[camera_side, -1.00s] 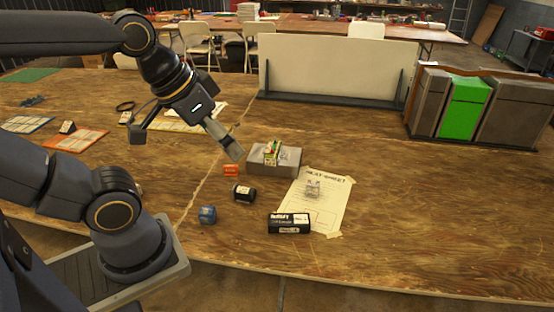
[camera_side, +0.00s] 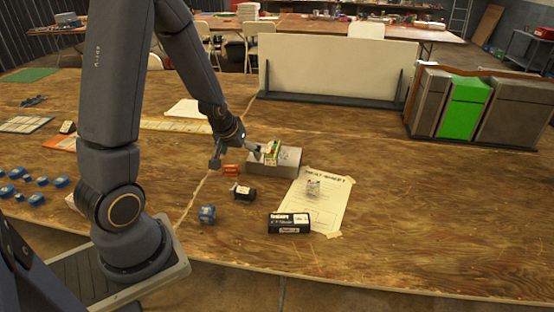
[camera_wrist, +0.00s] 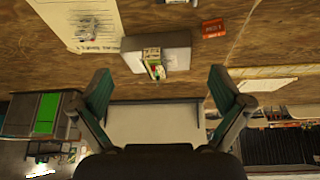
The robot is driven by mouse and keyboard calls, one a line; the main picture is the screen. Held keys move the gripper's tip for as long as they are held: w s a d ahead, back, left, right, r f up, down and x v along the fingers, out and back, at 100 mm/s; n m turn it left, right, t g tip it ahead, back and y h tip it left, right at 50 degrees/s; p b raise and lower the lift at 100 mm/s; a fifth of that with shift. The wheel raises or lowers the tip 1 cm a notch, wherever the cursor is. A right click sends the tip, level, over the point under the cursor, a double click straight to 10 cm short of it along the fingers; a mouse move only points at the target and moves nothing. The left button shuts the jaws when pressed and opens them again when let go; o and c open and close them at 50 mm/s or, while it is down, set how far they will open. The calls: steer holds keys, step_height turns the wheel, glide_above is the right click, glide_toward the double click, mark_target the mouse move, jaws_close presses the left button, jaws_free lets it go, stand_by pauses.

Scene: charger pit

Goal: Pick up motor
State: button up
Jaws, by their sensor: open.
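I cannot tell for certain which object is the motor. A blue item (camera_side: 207,214) stands on the table at the front. My gripper (camera_side: 237,160) is just left of the block, above the table. In the wrist view my gripper (camera_wrist: 161,82) has its fingers wide apart with nothing between them.
An orange-red box (camera_side: 231,170), a small black box (camera_side: 244,193) and a larger black box (camera_side: 289,223) stand near the block. Several blue items (camera_side: 35,199) lie at the far left. A white panel (camera_side: 330,67) stands behind. The table's right front is clear.

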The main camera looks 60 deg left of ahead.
steer(key=g, duration=0.1)
glide_toward(244, 188)
steer(key=shift+n, duration=0.3)
steer(key=x, duration=0.4)
steer(key=shift+s+a+f, duration=0.1)
steer(key=shift+a+f, duration=0.05)
steer(key=shift+a, duration=0.15)
steer(key=shift+x, duration=2.95)
steer(key=shift+d, duration=0.3)
steer(key=c, duration=1.3)
